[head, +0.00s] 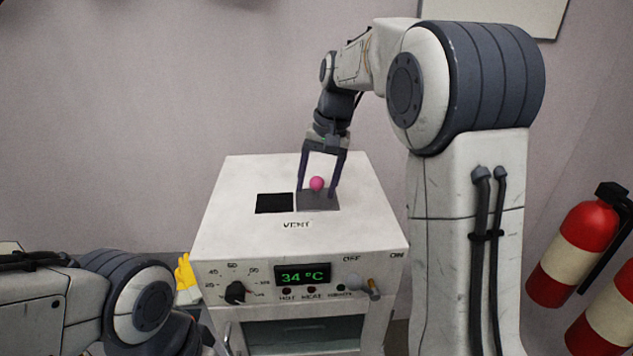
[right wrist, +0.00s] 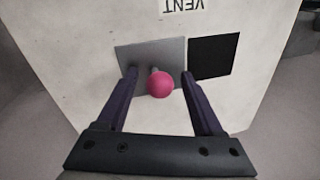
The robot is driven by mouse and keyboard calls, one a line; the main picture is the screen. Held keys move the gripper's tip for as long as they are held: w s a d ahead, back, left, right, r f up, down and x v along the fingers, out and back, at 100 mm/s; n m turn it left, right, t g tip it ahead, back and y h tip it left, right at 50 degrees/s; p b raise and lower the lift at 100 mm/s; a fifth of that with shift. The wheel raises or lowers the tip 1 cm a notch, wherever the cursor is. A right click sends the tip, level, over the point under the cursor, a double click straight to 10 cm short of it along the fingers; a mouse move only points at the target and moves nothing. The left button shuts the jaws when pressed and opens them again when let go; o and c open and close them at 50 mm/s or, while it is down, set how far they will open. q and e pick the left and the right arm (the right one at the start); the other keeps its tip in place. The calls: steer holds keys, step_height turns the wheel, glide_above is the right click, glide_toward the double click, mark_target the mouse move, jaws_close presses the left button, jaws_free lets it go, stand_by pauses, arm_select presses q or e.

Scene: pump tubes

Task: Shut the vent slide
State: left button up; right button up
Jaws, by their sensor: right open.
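The vent slide is a grey plate (head: 320,203) on top of the white box, with a pink ball knob (head: 317,184) standing on it. To its left in the head view is the black vent opening (head: 274,203), uncovered. My right gripper (head: 318,190) points down over the plate with its fingers open, one on each side of the knob. In the right wrist view the plate (right wrist: 140,53), the knob (right wrist: 160,85) and the black opening (right wrist: 213,56) also show, and the knob lies between the fingers with gaps on both sides. My left gripper is out of view.
The white box (head: 230,225) has a "VENT" label, a dial (head: 235,292), a display reading 34 °C (head: 302,275) and a small lever (head: 372,289) on its front. A yellow object (head: 186,273) is at its left. Red extinguishers (head: 574,255) stand at the right.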

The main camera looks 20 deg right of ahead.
jaws_close()
stand_by(1.4)
